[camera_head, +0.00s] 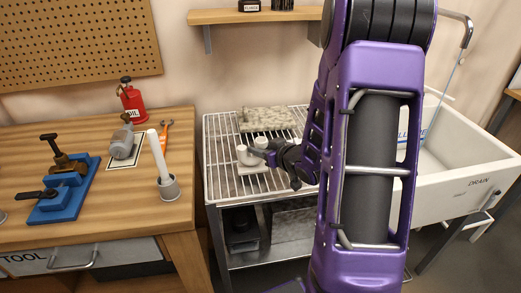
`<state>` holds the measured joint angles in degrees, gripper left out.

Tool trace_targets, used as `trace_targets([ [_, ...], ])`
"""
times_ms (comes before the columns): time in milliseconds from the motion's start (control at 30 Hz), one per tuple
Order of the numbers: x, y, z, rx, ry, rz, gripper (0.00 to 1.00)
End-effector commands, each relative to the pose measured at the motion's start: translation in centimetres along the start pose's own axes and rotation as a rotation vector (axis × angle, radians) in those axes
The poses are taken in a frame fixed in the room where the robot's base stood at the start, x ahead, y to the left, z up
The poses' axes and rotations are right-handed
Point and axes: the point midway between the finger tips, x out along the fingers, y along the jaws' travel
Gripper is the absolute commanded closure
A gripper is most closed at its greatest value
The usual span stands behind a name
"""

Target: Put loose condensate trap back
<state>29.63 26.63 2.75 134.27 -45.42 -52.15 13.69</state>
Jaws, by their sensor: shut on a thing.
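A small white part, apparently the condensate trap (244,157), is over the white wire rack (222,184) of a metal stand. It has rounded cup-like shapes and a pale flat piece below. My gripper (262,153) reaches in from the right at rack level and is shut on this white part. The fingertips are small and dark, and my arm hides much of the scene right of them. I cannot tell whether the part touches the rack or is slightly above it.
A speckled slab (266,119) lies at the rack's back. Left is a wooden bench (90,250) with a blue vise (65,190), red oil can (132,103), grey fitting (122,142), orange wrench (165,133) and a white tube in a cup (169,188). A white sink (455,190) stands right.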

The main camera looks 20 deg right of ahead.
Motion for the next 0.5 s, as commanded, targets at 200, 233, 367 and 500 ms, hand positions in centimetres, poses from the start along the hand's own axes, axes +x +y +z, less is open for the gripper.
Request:
trace_targets([
  [200, 0.04, 0.01, -0.01, -0.001, 0.002, 0.0, 1.0],
  [233, 0.09, 0.01, 0.11, -0.001, 0.002, 0.0, 1.0],
  [367, 0.09, 0.01, 0.14, -0.001, 0.001, 0.0, 0.46],
  [500, 0.09, 0.01, 0.14, 0.0, 0.001, 0.0, 0.29],
])
